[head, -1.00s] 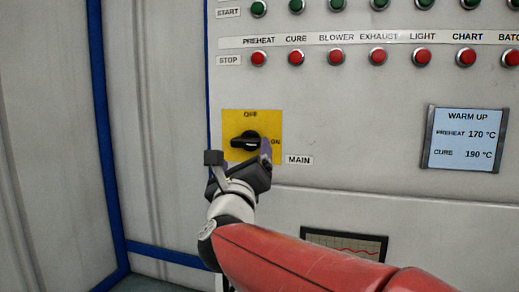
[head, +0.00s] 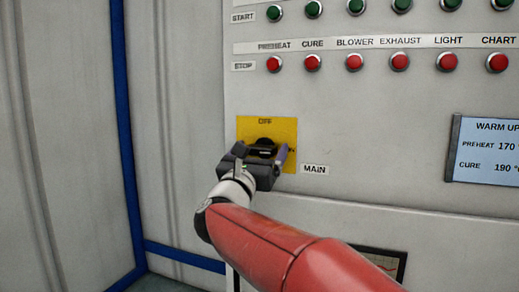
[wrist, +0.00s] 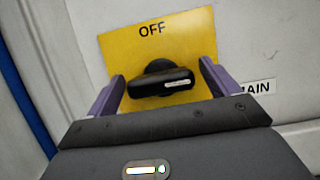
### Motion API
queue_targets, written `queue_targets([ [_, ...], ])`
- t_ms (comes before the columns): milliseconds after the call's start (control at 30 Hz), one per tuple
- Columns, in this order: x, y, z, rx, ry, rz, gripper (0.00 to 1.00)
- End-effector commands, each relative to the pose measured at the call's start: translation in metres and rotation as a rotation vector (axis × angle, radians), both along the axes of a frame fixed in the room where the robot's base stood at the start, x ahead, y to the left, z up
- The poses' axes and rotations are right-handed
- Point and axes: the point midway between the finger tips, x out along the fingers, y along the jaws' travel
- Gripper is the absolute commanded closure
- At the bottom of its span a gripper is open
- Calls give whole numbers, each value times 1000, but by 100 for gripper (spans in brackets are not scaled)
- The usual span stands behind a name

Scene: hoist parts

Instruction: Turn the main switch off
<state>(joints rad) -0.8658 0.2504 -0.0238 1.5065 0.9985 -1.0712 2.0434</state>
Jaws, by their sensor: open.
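The main switch is a black rotary knob (head: 264,145) on a yellow plate (head: 285,127) marked OFF at the top, with a MAIN label to its right. In the wrist view the knob (wrist: 160,80) lies roughly crosswise, its pale pointer mark at the right end, away from OFF. My gripper (head: 262,152) is in front of the plate with its jaws open. In the wrist view the two purple fingers (wrist: 162,90) stand on either side of the knob, with gaps showing. The ON mark is mostly hidden behind the right finger in the head view.
Above is a row of red stop buttons (head: 354,63) and a row of green start buttons (head: 356,6). A display (head: 490,150) is at the right. A chart window (head: 385,262) is below, partly behind my arm. A blue-edged wall (head: 130,150) stands to the left.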

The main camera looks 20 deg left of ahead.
Motion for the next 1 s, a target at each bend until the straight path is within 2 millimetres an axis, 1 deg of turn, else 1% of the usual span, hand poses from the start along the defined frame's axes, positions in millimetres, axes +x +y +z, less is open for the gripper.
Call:
queue_targets([
  [200,0,0,0,-1,0,1,13],
  [533,0,0,0,-1,0,1,56],
  [567,0,0,0,-1,0,1,57],
  [833,0,0,-1,-32,2,1,57],
  [1000,0,-1,-2,-111,8,0,57],
])
